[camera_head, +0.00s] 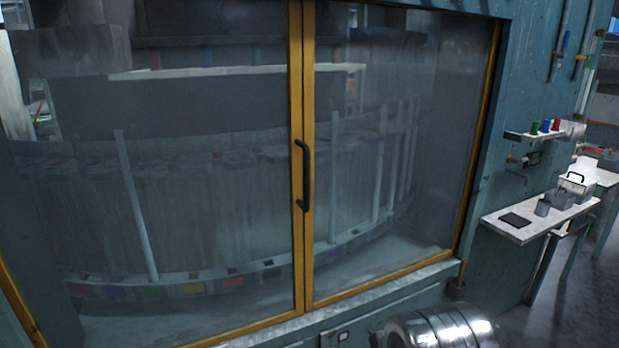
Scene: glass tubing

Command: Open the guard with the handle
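The guard is a pair of large glazed panels in yellow frames, a left panel (295,85) and a right panel (308,85). Their upright edges meet with no visible gap, so the guard stands closed. A dark bow-shaped handle (308,175) is fixed upright at the meeting edges, seemingly on the left panel's edge. Nothing touches the handle. My gripper is not in view.
Behind the glass is a large curved machine with upright white rods. A shiny ribbed metal cylinder, perhaps part of my arm, shows at the bottom edge. At right, a narrow shelf table (530,228) juts from the blue-green wall (490,260), with dark floor beyond.

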